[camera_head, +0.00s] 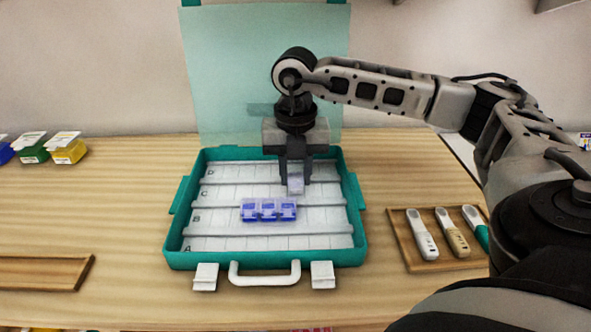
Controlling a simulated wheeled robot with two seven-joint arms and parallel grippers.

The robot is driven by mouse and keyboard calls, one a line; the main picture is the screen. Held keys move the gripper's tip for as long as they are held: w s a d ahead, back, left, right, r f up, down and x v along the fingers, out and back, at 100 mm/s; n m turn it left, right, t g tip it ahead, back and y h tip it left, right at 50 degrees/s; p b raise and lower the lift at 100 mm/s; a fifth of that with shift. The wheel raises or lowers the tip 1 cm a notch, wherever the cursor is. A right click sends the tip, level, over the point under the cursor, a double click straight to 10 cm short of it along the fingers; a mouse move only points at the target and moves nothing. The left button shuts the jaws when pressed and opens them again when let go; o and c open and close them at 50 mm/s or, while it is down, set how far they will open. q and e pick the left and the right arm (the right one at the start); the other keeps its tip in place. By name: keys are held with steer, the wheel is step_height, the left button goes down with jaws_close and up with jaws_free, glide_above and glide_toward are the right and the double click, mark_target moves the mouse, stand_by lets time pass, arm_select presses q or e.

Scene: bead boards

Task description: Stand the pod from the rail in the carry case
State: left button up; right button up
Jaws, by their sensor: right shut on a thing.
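The carry case (175,232) is a teal open case with a white floor split by ridges into lettered rows. My right gripper (296,178) points down over the right half of the case. It is shut on a small pale, lilac-tinted pod (296,186), which hangs upright between the fingers in front of row C. I cannot tell if the pod touches the floor. Several blue pods (268,210) stand side by side in row B, just in front and to the left of the held pod. My left gripper is out of view.
The case's clear teal lid (235,75) stands open behind. A wooden tray (437,266) with three handheld devices lies to the right. An empty-looking wooden tray or rail (45,272) lies front left. Blue, green and yellow boxes (68,150) stand at the back left.

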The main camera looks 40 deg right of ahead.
mark_target(296, 178)
steer(key=shift+f, duration=0.15)
steer(key=o, duration=0.9)
steer(key=shift+o, duration=0.2)
step_height(296, 178, up, 12)
steer(key=shift+r, duration=0.2)
